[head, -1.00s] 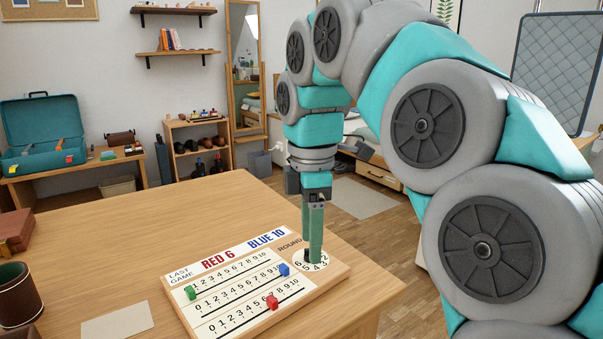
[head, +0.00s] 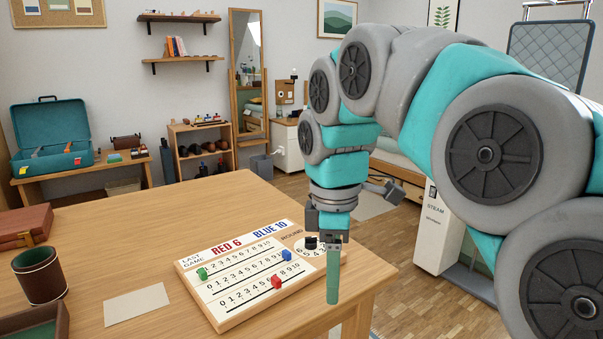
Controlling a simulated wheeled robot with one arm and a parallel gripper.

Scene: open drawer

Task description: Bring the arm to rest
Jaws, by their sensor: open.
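My gripper (head: 333,298) points down at the right end of the scoreboard, beside the round dial in the picture. Its fingers overlap in this view, so the gap between them is hidden; nothing shows in them. My arm comes in from the right in a high arch. The wooden scoreboard (head: 228,317) lies on the table and bears green (head: 203,273), blue (head: 287,255) and red (head: 276,282) markers in its rows. A black knob (head: 311,242) stands on the white dial, apart from the fingers. My gripper hides part of the dial.
The wooden table (head: 110,228) has its right edge just beyond the gripper. A blank card (head: 136,304), a dark cup (head: 40,275), a green-lined tray (head: 35,326) and a brown case (head: 25,227) lie to the left. Open floor (head: 405,262) shows to the right.

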